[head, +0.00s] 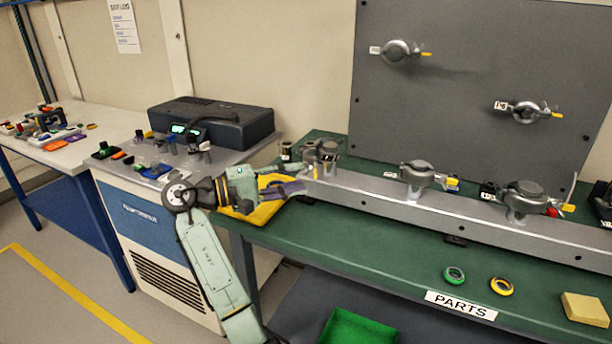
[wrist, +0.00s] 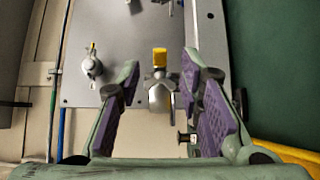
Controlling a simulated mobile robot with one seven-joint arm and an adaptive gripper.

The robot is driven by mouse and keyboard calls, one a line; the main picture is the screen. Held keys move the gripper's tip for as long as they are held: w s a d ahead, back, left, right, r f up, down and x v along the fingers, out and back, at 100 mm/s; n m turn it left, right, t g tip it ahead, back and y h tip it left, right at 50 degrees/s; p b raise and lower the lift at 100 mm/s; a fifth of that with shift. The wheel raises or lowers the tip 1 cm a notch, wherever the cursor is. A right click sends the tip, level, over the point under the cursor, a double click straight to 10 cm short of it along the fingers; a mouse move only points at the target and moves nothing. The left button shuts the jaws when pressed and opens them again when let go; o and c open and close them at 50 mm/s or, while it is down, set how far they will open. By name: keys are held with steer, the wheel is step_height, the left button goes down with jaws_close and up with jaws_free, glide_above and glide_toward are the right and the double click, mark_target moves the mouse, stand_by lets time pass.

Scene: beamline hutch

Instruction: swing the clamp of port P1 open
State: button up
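The leftmost port on the grey rail, a round metal fitting with a clamp (head: 326,152), stands at the rail's far end. Its small label is too small to read, so I cannot confirm that it is P1. In the wrist view a metal clamp (wrist: 161,98) with a yellow tab (wrist: 160,57) shows between my fingers, apparently this same port. My gripper (head: 299,182) is beside that port, at its near left. In the wrist view my gripper (wrist: 162,68) is open, with one purple-padded finger on each side of the clamp; contact is not visible.
Two more clamped ports, a middle one (head: 416,173) and a right one (head: 525,196), stand along the rail (head: 470,213). The upright panel (head: 460,90) behind carries two ports. Green and yellow rings lie on the front bench.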

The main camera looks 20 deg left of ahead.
steer(key=v, duration=0.8)
steer(key=shift+w+a, duration=0.1)
